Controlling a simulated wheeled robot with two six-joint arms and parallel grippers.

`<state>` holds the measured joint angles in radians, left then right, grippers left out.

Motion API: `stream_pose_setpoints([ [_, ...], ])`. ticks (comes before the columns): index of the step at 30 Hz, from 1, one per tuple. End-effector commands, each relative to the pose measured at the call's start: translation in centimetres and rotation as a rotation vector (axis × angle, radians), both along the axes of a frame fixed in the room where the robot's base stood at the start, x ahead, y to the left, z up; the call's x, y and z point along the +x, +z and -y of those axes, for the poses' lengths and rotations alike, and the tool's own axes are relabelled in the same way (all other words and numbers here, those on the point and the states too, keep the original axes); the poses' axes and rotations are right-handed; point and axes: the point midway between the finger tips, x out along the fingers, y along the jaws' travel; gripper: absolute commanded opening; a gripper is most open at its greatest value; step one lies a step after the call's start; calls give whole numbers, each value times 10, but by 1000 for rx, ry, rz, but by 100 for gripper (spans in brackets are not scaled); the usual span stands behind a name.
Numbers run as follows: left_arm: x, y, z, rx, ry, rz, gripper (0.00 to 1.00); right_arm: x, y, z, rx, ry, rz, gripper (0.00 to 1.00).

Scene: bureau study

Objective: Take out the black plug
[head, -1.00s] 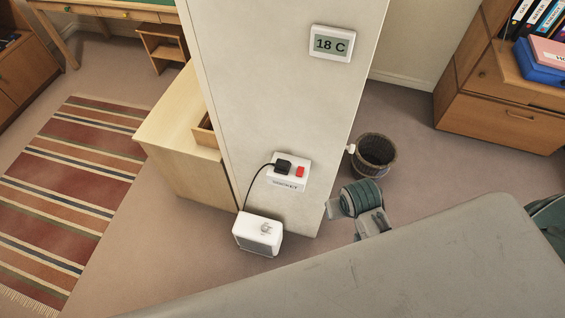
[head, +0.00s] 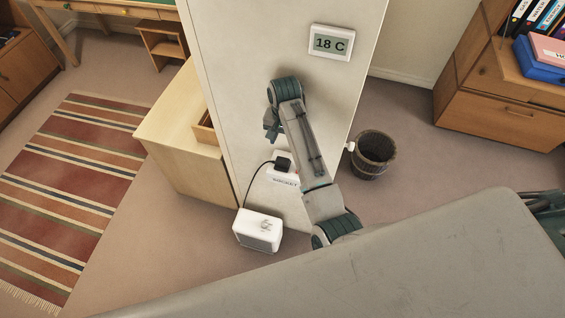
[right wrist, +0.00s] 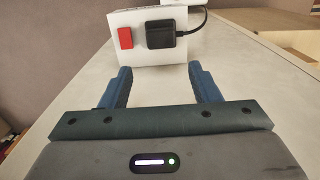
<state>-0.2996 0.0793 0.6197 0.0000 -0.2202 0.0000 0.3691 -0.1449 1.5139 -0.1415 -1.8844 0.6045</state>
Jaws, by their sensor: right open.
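The black plug (head: 283,164) sits in the white socket box (head: 284,179) on the pale pillar, with a black cord running from it down to a white box on the floor. In the right wrist view the plug (right wrist: 160,35) is ahead, beside a red switch (right wrist: 125,38) on the same socket box (right wrist: 147,15). My right gripper (head: 270,132) is just above the socket in the head view. Its blue fingers (right wrist: 167,80) are open and empty, apart from the plug. My arm hides the red switch's side of the socket in the head view. My left gripper is not seen.
A white box (head: 258,230) stands on the floor below the socket. A thermostat (head: 331,42) is higher on the pillar. A wooden cabinet (head: 185,135) adjoins it on the left, and a waste basket (head: 373,155) stands on the right.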

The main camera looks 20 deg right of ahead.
Motion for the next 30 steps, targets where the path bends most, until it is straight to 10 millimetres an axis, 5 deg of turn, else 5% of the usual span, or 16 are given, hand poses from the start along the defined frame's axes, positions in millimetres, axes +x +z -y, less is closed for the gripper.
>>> stream_pose_setpoints([
  [22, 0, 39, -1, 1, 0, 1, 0, -5, -90, -6, -1, 1, -2, 56],
  [30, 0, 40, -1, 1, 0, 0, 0, -5, -102, -6, -1, 1, 1, 56],
])
